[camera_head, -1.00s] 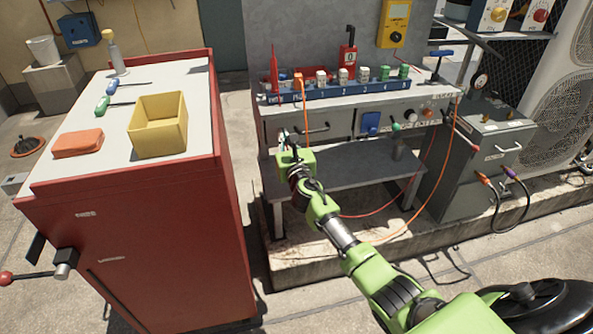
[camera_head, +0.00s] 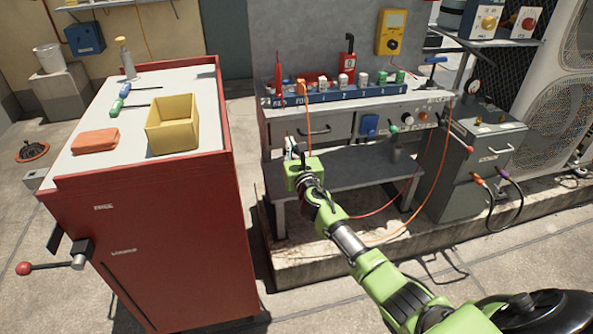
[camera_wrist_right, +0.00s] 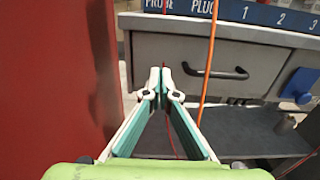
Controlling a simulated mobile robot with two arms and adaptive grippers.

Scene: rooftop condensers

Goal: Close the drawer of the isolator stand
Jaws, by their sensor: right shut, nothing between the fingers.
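The isolator stand (camera_head: 383,105) is a grey bench with a drawer (camera_head: 340,124) in its front, left of a blue socket. The drawer has a dark bar handle (camera_head: 318,131). In the right wrist view, the drawer front (camera_wrist_right: 200,55) and its handle (camera_wrist_right: 215,72) lie ahead. The drawer looks close to flush with the stand; I cannot tell whether a small gap is left. My right gripper (camera_head: 291,147) is shut and empty, in front of the drawer's lower left part. In the wrist view its fingertips (camera_wrist_right: 160,80) are left of the handle. My left gripper is out of view.
A red cabinet (camera_head: 150,225) stands close on the left, with a yellow bin (camera_head: 172,125) on top. An orange cable (camera_head: 436,190) hangs in front of the stand, and another strand crosses the drawer front. A lower shelf (camera_head: 370,168) is below the drawer. A grey case (camera_head: 480,160) stands right.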

